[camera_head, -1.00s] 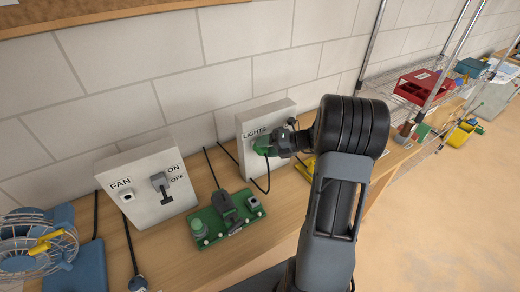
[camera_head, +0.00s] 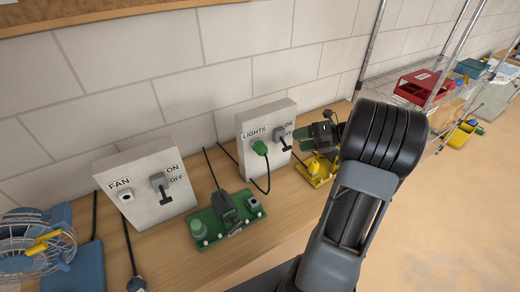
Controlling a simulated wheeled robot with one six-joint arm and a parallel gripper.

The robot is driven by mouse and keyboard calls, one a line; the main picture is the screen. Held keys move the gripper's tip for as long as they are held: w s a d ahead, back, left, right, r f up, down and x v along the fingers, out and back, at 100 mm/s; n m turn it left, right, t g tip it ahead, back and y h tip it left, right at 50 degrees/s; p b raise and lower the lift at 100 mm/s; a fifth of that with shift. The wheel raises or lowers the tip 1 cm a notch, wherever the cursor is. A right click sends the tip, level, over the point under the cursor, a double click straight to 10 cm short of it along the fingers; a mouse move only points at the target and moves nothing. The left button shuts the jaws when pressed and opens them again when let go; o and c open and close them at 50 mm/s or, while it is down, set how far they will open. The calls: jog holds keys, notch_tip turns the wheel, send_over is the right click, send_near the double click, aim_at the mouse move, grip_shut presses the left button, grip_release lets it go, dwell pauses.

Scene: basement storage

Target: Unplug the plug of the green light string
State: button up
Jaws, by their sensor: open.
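The green plug (camera_head: 260,147) sits at the socket under the LIGHTS label on a pale wall-side panel (camera_head: 246,117). A dark cable (camera_head: 268,184) loops down from it. My arm hides part of the gripper. A lever switch (camera_head: 281,141) marked ON and OFF is on the panel, right of the plug.
A green board (camera_head: 246,223) with a lever and knob lies in front of the panel. A yellow board (camera_head: 314,181) lies right of it. The FAN panel (camera_head: 139,208), with its own switch, and a blue fan (camera_head: 60,215) stand left. A wire shelf (camera_head: 413,97) stands right.

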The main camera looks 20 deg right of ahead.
jog(key=s+a+m+g+h, duration=0.1)
jog(key=s+a+m+h, duration=0.4)
jog(key=a+m, duration=0.5)
jog(key=s+a+r+m+g+h, duration=0.1)
jog(key=s+a+m+h, duration=0.4)
jog(key=m, duration=1.7)
jog(key=s+a+g, duration=0.1)
jog(key=s+a, duration=0.1)
jog(key=a, duration=0.3)
jog(key=shift+a+r+m+g+h, duration=0.15)
jog(key=shift+r+m+g+h, duration=0.15)
jog(key=shift+h, duration=0.1)
